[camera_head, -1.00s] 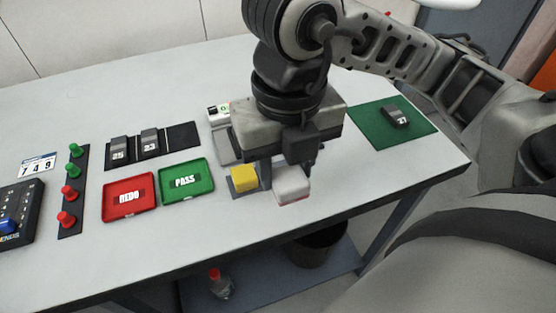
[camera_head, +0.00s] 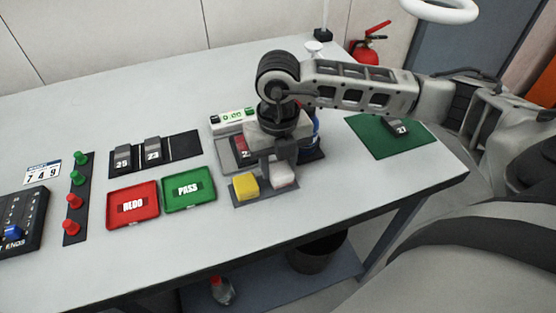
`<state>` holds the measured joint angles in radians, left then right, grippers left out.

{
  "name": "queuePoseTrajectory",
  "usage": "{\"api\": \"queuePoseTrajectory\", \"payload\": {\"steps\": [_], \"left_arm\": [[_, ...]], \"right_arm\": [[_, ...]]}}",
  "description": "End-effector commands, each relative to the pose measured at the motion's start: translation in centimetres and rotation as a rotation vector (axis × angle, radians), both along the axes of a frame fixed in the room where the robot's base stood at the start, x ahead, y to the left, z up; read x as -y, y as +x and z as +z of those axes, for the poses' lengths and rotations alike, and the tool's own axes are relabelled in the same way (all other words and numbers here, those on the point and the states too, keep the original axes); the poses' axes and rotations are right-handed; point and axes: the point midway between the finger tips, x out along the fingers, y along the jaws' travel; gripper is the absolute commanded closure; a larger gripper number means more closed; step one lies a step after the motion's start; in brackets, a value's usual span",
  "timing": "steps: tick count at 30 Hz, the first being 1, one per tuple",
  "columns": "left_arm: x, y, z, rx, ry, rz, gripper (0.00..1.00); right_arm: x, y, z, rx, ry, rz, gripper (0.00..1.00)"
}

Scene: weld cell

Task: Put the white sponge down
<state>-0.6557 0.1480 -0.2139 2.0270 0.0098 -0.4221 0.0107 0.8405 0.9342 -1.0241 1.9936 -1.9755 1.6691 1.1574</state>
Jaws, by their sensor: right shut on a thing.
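The white sponge (camera_head: 282,176) is at the middle of the table, at the right end of a small grey tray (camera_head: 262,199) that also bears a yellow sponge (camera_head: 245,186). My right gripper (camera_head: 280,164) points down from above and is shut on the white sponge. The gripper hides the sponge's upper part. The sponge is at or just above the tray; I cannot tell whether it touches. My left gripper is not in view.
A display device (camera_head: 233,121) stands behind the gripper. Left are a green PASS tray (camera_head: 188,202), a red REDO tray (camera_head: 120,215) and a black strip (camera_head: 186,146) with numbered blocks. A green mat (camera_head: 372,146) lies right. The table's front middle is clear.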

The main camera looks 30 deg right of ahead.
Motion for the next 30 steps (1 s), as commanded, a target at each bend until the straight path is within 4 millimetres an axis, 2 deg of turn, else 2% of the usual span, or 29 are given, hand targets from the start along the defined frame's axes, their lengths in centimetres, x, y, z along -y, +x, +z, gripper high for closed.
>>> {"api": "queuePoseTrajectory", "payload": {"steps": [13,14,15,16,25,30], "left_arm": [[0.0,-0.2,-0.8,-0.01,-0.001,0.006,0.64],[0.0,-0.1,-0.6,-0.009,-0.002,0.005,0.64],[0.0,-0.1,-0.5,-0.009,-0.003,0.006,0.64],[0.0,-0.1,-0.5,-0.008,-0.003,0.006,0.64],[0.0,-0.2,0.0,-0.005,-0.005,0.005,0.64],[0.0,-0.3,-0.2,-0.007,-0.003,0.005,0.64]], "right_arm": [[0.0,0.0,-1.1,0.001,0.001,0.0,0.79],[0.0,0.0,-0.9,0.001,0.001,0.0,0.56],[0.0,0.0,-0.9,0.001,0.001,0.0,0.44],[0.0,0.0,-0.9,0.001,0.001,0.0,0.39],[0.0,0.0,-0.6,0.001,0.001,-0.001,0.39],[-0.1,0.1,1.0,0.006,0.002,-0.001,0.39]]}}
